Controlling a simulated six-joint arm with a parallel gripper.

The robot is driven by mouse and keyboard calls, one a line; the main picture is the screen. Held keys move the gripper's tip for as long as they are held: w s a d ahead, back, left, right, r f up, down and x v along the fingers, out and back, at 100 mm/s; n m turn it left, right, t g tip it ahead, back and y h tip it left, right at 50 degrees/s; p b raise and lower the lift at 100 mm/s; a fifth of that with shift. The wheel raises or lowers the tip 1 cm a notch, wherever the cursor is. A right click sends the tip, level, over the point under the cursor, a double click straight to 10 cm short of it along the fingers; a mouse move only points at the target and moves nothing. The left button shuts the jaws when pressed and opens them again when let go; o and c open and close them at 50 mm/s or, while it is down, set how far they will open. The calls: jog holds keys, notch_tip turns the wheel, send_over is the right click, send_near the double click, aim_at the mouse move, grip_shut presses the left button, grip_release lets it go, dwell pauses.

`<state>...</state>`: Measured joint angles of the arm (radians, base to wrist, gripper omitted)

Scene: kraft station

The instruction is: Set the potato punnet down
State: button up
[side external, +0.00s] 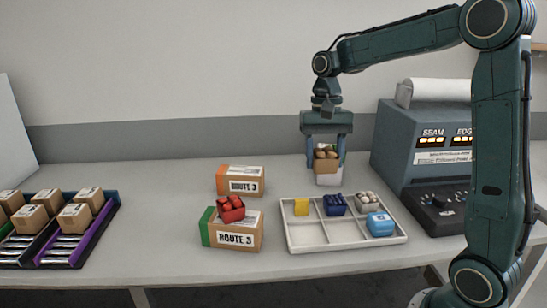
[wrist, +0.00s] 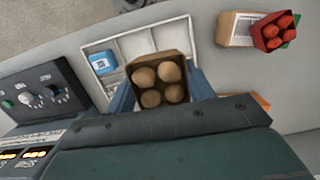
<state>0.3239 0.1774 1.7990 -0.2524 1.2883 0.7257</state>
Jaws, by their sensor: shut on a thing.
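The potato punnet (side external: 326,165) is a brown open box with several round tan potatoes. My gripper (side external: 327,155) is shut on it, with blue fingers on either side, and holds it upright above the table behind the tray. In the wrist view the punnet (wrist: 158,97) sits between the fingers of my gripper (wrist: 161,92), its potatoes facing the camera. A white item (side external: 329,179) shows just below the punnet; I cannot tell whether they touch.
A white divided tray (side external: 345,246) holds a yellow block, dark blue item, pale round goods and light blue box (side external: 380,223); its front left and middle compartments are empty. Route 3 boxes (side external: 240,181), one bearing a red punnet (side external: 231,208), stand left. A console (side external: 425,150) stands right.

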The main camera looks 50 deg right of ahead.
send_over(344, 235)
jog(key=f, duration=1.5)
jog(key=shift+w+d+f, duration=0.2)
jog(key=shift+d+f, duration=0.1)
jog(key=shift+f, duration=0.1)
jog(key=shift+f, duration=2.05)
jog(key=shift+f, duration=0.15)
jog(key=o, duration=0.7)
jog(key=shift+o, duration=0.2)
jog(key=shift+r, duration=0.2)
notch_tip(344, 235, up, 12)
jog(key=w+d, duration=0.1)
